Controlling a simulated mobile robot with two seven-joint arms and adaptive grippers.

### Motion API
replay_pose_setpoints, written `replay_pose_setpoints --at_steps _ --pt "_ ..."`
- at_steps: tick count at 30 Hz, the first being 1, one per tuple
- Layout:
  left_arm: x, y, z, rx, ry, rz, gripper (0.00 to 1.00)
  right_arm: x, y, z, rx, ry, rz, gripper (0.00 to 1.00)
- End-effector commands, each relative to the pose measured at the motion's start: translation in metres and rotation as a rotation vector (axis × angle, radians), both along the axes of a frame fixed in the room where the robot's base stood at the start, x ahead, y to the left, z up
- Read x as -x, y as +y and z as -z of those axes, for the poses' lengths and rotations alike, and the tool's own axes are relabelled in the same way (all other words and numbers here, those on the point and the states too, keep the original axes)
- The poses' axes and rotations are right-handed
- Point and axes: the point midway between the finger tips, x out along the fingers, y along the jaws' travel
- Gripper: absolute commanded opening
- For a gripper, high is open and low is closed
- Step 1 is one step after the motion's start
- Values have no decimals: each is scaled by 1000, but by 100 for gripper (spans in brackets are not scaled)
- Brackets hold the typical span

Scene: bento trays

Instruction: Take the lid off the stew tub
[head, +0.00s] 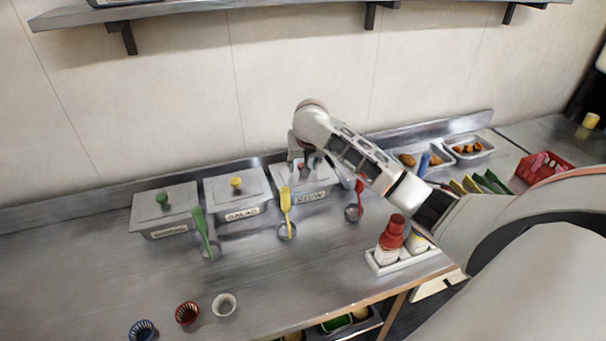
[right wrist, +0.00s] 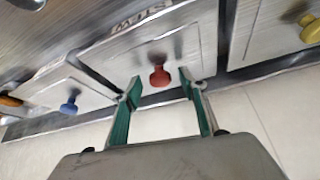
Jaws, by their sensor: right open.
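The stew tub (head: 311,198) is the grey tub third from the left on the counter, partly hidden by my right arm. Its lid (right wrist: 130,60) is on it, with a red knob (right wrist: 159,76) on top; the upside-down STEW label shows in the right wrist view. My right gripper (right wrist: 162,90) is open above the lid, its green-padded fingertips on either side of the red knob in that view. I cannot tell whether they touch the knob. In the head view my right gripper (head: 303,162) is over the lid, its fingers mostly hidden. My left gripper is not in view.
The salad tub (head: 240,207) with a yellow knob and another tub (head: 165,220) with a green knob stand to the left. A blue-knobbed lid (right wrist: 68,106) is on the other side. Ladles (head: 286,215) stand in front. Sauce bottles (head: 390,240) stand front right.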

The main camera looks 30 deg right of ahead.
Motion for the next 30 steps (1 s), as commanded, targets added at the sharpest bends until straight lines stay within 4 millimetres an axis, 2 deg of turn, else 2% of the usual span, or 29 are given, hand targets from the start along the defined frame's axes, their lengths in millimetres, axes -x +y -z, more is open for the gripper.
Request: replay_pose_setpoints --at_steps 8,13,24,30 --pt "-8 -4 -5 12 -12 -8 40 -2 -1 3 1 -1 -1 43" --pt "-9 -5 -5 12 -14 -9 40 -2 -1 3 1 -1 -1 1" --pt "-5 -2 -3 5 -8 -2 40 -2 -1 0 0 -2 0 0" --pt "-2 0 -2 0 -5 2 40 -3 0 -14 0 -4 -1 0"
